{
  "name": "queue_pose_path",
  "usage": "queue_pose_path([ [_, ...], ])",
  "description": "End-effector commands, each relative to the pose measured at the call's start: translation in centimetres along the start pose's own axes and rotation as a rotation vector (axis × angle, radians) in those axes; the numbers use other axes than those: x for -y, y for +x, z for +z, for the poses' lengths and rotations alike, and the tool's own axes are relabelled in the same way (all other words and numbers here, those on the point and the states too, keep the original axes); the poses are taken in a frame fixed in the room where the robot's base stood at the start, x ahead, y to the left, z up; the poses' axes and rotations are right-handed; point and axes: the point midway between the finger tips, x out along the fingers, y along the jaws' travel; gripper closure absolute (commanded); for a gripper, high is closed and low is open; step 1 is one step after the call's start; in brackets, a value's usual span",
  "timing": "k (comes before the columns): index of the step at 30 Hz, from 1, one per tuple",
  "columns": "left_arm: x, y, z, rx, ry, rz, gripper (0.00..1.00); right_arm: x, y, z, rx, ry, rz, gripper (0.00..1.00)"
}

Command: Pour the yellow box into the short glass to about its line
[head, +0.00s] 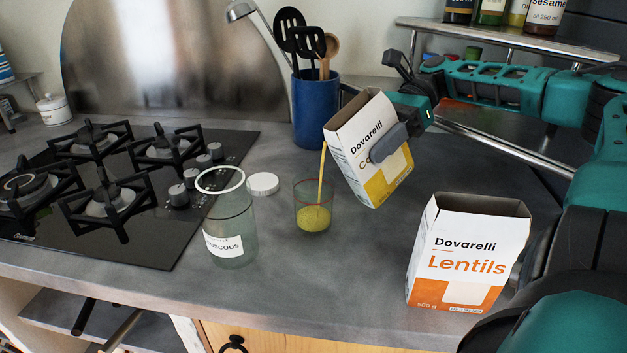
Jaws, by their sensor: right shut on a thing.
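The yellow box (372,165), white with a yellow lower part, is tilted with its open top down to the left. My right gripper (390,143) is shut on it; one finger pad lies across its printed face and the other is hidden. A thin yellow stream (322,172) falls from the box's opening into the short glass (299,198). The short glass stands upright on the counter, holding yellow grains (313,219) to roughly half its height. A thin reddish line shows near its top, above the grains. My left gripper is not in view.
A tall open jar (231,222) labelled couscous stands left of the glass, with a white lid (263,184) behind it. An open lentils box (467,255) stands at front right. A blue utensil pot (316,112) is behind; a gas hob (110,185) is left.

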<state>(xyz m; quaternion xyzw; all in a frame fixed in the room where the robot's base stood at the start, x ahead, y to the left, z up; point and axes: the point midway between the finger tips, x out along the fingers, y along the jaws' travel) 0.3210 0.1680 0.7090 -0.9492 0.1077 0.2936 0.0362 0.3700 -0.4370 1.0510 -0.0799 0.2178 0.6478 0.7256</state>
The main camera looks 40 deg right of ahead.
Motion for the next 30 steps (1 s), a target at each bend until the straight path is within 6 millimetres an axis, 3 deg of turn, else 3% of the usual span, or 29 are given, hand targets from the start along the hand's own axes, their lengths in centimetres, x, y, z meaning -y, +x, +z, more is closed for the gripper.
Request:
queue_pose_path([
  [30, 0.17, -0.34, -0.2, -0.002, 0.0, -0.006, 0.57, 0.01, 0.03, 0.0, -0.05, 0.018, 0.0, 1.0],
])
